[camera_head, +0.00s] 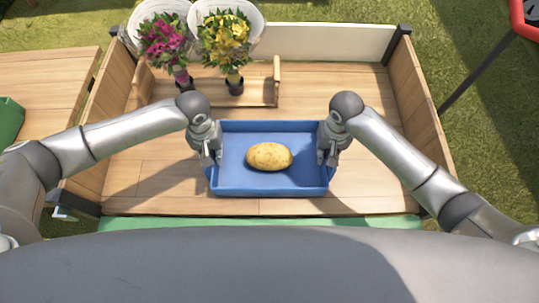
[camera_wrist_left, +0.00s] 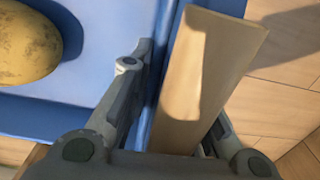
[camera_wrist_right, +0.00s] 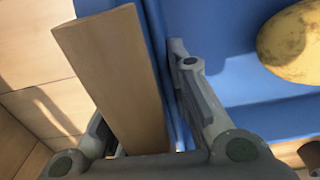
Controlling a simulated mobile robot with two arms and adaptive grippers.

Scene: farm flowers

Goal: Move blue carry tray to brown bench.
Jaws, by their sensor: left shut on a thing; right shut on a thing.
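The blue carry tray (camera_head: 230,186) is in front of me, level, with a potato (camera_head: 270,156) lying in it. My left gripper (camera_head: 208,158) is at the tray's left side and my right gripper (camera_head: 331,156) at its right side. In the left wrist view, the fingers are around a light wooden handle (camera_wrist_left: 205,70) at the tray's edge. The right wrist view shows the same on the other wooden handle (camera_wrist_right: 115,75). I cannot tell whether the tray touches the boards below. A brown wooden bench-like surface (camera_head: 45,75) stands at the far left.
The tray is inside or over a wooden-walled cart bed (camera_head: 140,165). A wooden caddy (camera_head: 262,90) and two bouquets, pink (camera_head: 165,42) and yellow (camera_head: 225,38), stand behind it. A green container (camera_head: 8,122) sits at the left edge. The cart's left wall (camera_head: 105,95) stands between tray and bench-like surface.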

